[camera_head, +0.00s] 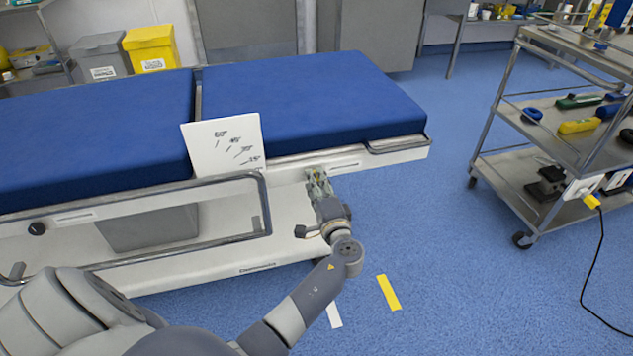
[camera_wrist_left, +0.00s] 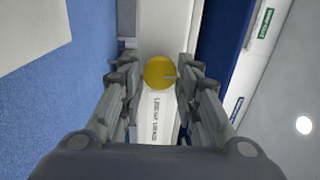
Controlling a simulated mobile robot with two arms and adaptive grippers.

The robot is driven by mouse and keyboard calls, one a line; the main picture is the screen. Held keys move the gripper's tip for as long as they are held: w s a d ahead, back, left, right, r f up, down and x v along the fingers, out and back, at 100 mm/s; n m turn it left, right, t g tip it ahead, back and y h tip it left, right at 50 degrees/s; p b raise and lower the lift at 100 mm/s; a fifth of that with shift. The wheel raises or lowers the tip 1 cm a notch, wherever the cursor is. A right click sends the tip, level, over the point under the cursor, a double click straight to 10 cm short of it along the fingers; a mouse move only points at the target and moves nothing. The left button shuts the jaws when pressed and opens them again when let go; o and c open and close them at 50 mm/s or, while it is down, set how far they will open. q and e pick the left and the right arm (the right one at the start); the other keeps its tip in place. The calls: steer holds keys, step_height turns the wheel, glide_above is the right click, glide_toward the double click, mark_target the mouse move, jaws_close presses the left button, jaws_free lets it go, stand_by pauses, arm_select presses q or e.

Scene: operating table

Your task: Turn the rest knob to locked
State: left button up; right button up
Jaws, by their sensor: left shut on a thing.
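The rest knob (camera_wrist_left: 158,75) is a round yellow knob with a small grey pointer mark, seen in the left wrist view. It sits on the white side of the operating table (camera_head: 215,252). My left gripper (camera_wrist_left: 158,82) has a finger on each side of the knob and is shut on it. My right gripper is not in view.
A white angle card (camera_head: 222,147) stands by the blue cushions (camera_head: 310,100). A metal rail (camera_head: 130,200) runs along the table's side. A trolley (camera_head: 510,165) with tools stands at the right. The blue floor between table and trolley is clear apart from tape marks.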

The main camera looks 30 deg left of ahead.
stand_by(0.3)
arm_select(q)
steer(key=o, duration=1.1)
steer(key=shift+c, duration=0.2)
steer(key=shift+d, duration=0.1)
steer(key=v, duration=1.2)
